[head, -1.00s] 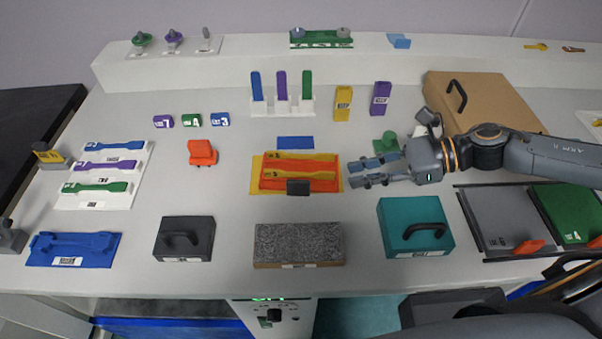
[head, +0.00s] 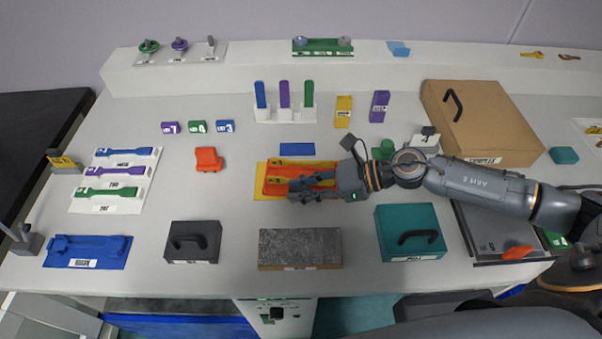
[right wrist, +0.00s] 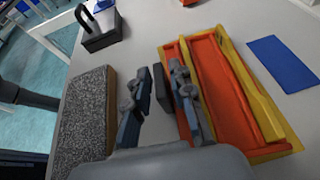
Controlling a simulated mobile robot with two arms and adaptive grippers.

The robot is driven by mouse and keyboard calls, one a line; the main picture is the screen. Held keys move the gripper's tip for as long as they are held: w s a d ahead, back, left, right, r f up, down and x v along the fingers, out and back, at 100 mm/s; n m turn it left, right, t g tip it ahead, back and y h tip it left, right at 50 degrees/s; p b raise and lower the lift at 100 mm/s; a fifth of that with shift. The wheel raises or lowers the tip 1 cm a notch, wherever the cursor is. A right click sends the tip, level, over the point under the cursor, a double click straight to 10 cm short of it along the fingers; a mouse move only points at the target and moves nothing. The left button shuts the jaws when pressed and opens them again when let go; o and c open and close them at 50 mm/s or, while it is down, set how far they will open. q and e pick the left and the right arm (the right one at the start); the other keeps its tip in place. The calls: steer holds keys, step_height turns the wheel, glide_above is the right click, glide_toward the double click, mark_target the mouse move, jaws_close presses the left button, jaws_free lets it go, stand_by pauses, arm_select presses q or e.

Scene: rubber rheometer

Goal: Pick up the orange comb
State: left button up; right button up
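An orange tray-like piece (head: 273,180) lies on a yellow base (head: 263,193) mid-table, with a yellow bar in it; I see no comb teeth on it. It also shows in the right wrist view (right wrist: 222,100). A black block (right wrist: 160,88) stands at its near side. My right gripper (head: 290,188) is over the near part of the orange piece, hiding some of it. In the right wrist view its fingers (right wrist: 158,108) are apart, one on each side of the black block. I cannot tell whether they touch it. My left gripper is not in view.
A grey speckled slab (head: 300,248) lies just in front. A black handled block (head: 193,241) and a teal handled block (head: 408,218) flank it. A blue plate (head: 297,149) lies behind. An orange block (head: 208,159) stands to the left, with clear table around it.

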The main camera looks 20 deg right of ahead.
steer(key=shift+w+a+f, duration=0.1)
steer(key=shift+a+f, duration=0.05)
steer(key=shift+a, duration=0.15)
steer(key=shift+d, duration=0.1)
jaws_close()
